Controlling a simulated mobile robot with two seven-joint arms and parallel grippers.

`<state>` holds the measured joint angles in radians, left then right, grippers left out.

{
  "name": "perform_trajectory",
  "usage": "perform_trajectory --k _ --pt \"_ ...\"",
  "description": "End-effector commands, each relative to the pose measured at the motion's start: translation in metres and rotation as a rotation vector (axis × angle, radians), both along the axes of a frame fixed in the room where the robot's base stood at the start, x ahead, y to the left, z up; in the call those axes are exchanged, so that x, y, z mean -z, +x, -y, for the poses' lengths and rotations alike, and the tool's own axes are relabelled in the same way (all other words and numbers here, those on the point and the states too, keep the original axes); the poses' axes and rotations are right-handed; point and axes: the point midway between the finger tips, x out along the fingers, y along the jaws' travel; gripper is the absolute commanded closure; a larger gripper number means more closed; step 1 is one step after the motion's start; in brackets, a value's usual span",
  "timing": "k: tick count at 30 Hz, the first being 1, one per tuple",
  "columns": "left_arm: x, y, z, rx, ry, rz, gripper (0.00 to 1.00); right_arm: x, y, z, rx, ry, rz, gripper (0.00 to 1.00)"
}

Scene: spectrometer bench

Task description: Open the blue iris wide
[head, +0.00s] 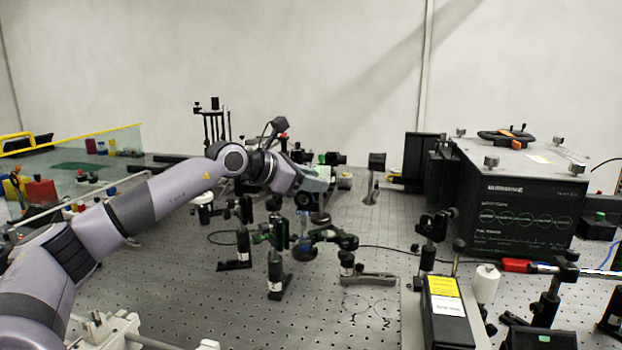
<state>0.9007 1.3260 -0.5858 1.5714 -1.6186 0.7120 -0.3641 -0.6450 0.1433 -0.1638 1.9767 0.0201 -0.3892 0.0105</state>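My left arm reaches in from the left over the bench. Its gripper (316,183) is above the middle group of optics mounts, with a pale greenish, see-through-looking part at its end. The fingertips are too small and dark to tell whether they are open or shut. A small bluish part (303,228) shows just below the gripper, among dark posts; it may be the blue iris, but its opening and lever cannot be made out. I cannot tell whether the gripper touches it. My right gripper is not in view.
Dark post mounts (276,262) stand close around the spot below the gripper. A large black instrument box (520,205) is at the right. A black unit with a yellow label (447,325) is at front right. The perforated bench top (200,300) is mostly clear at front left.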

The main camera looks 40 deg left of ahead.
Motion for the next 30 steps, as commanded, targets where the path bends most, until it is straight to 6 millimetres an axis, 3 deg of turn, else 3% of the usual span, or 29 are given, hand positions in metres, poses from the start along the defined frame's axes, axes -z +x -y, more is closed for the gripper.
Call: perform_trajectory --k 3,6,15,24,30 --pt "0.000 0.000 0.000 0.000 0.000 0.000 0.67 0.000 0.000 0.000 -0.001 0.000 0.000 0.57" --pt "0.000 0.000 0.000 0.000 0.000 0.000 1.00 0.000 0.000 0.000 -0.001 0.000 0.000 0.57" --pt "-0.002 0.000 0.000 0.000 0.006 -0.001 1.00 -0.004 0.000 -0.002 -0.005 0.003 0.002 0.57" --pt "-0.004 0.004 0.009 0.005 0.145 -0.078 1.00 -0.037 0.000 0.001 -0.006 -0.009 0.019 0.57" --pt "0.003 0.007 0.014 0.005 0.276 -0.149 1.00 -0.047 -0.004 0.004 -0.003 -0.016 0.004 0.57"
